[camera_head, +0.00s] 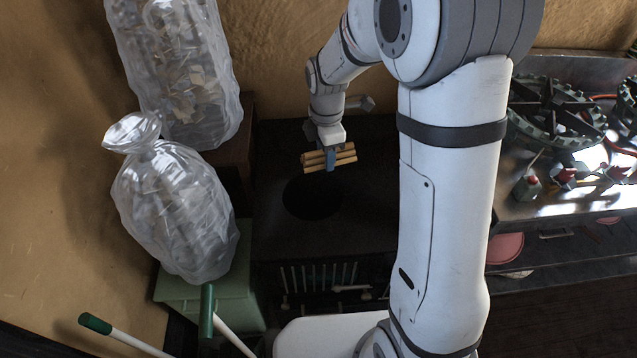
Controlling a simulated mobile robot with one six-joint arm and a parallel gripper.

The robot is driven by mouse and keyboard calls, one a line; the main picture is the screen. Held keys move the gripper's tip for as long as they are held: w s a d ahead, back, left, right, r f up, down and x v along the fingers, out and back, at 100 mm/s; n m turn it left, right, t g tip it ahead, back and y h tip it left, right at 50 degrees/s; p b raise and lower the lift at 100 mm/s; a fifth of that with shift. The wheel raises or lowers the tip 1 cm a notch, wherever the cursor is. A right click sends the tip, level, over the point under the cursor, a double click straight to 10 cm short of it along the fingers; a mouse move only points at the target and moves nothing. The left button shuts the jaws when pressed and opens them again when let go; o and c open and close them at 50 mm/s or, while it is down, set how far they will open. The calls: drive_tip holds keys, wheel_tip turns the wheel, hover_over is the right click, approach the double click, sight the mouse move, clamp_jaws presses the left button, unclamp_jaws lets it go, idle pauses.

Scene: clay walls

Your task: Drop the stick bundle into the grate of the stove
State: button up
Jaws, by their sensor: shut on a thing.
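The stick bundle (345,157) is a few short tan sticks lying side by side. My gripper (331,160) is shut on it and holds it roughly level. The stove (366,215) is a dark block with a flat black top against the clay wall. A round black opening (311,197) shows in its top, and the bundle appears just above and behind it in the picture. How high the bundle is above the top I cannot tell. Barred slots (318,276) show on the stove's front. My arm hides the stove's right side.
Clear bags of scrap stand at left, one (178,215) on a green bin (190,300), another (183,75) behind. Green-ended handles (208,310) rise at lower left. A metal counter (540,200) with a gas burner (550,110) and small bottles is at right. The stove top looks clear.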

sight(317, 164)
drive_tip(key=f+n+b, duration=0.1)
drive_tip(key=a+f+n+b, duration=0.1)
drive_tip(key=n, duration=0.1)
drive_tip(key=shift+s+a+f+n+b, duration=0.2)
drive_tip(key=shift+s+n+b, duration=0.1)
drive_tip(key=shift+s+b, duration=0.1)
drive_tip(key=shift+s+a+n+b, duration=0.2)
drive_tip(key=shift+n+b, duration=0.15)
drive_tip(key=shift+n, duration=0.2)
drive_tip(key=shift+s+a+n+b, duration=0.15)
drive_tip(key=shift+n+b, duration=0.2)
drive_tip(key=shift+n, duration=0.2)
wheel_tip(317, 164, down, 6)
drive_tip(key=b, duration=0.4)
drive_tip(key=shift+w+r, duration=0.1)
drive_tip(key=o, duration=1.1)
drive_tip(key=shift+r, duration=0.1)
wheel_tip(317, 164, up, 8)
drive_tip(key=shift+f+p, duration=0.1)
drive_tip(key=shift+p, duration=0.5)
